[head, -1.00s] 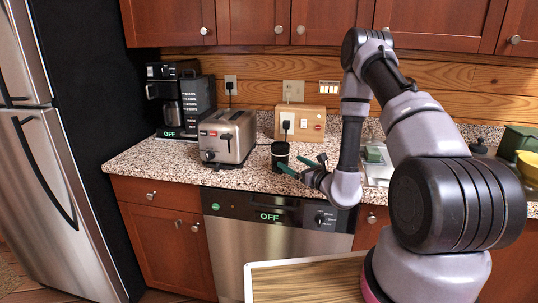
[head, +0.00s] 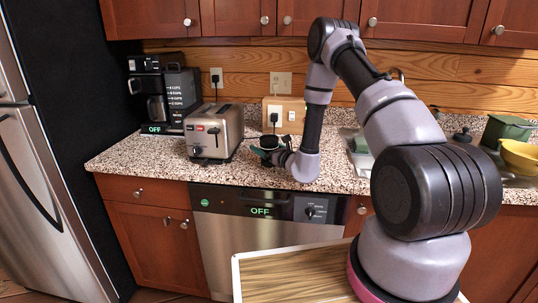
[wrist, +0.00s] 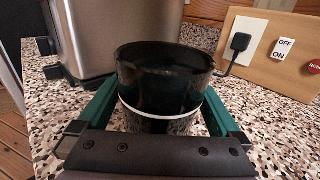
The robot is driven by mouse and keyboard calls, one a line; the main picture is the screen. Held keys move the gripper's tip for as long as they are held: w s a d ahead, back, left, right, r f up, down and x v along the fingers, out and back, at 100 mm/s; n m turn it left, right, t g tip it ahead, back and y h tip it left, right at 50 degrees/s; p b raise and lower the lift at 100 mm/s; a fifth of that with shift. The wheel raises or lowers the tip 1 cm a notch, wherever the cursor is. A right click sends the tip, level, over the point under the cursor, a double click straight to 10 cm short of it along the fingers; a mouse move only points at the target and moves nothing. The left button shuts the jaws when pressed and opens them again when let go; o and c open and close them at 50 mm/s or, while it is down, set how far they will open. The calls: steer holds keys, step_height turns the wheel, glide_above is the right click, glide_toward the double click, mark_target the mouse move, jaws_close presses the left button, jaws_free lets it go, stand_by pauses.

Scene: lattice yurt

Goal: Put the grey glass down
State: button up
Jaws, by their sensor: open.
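The glass (wrist: 165,78) looks near-black rather than grey, with a thin pale band round its lower part. It stands upright on the speckled counter (head: 130,158), beside the toaster; in the head view the glass (head: 269,142) is small and partly hidden by my gripper. My gripper (wrist: 160,100) is open, with one green finger on each side of the glass in the wrist view. The fingers are around it low down; I cannot tell whether either touches it. In the head view my gripper (head: 266,155) is at the glass, low over the counter.
A steel toaster (head: 214,133) stands close at the left, with a coffee maker (head: 163,95) behind it. A wooden socket box (head: 285,115) is behind the glass. A green pot (head: 505,130) and a yellow bowl (head: 520,157) are at the right. The front left counter is clear.

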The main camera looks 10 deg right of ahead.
steer(key=c, duration=1.3)
step_height(320, 180, up, 9)
steer(key=shift+f, duration=0.15)
steer(key=s+d+f+m+t+h, duration=0.25)
steer(key=s+d+m+h, duration=0.4)
steer(key=d, duration=0.65)
steer(key=w+a+r+n+y, duration=0.1)
steer(key=w+a+n+y, duration=0.1)
steer(key=a, duration=0.2)
steer(key=w+a+r+n+g+y, duration=0.1)
steer(key=w+a+n+y, duration=0.1)
steer(key=a, duration=0.2)
steer(key=w+a+r+n+g+y, duration=0.1)
steer(key=w+a+n+y, duration=0.1)
steer(key=a, duration=0.3)
steer(key=shift+w+r+n+g+y, duration=0.25)
steer(key=shift+w+r, duration=0.1)
steer(key=shift+r, duration=0.05)
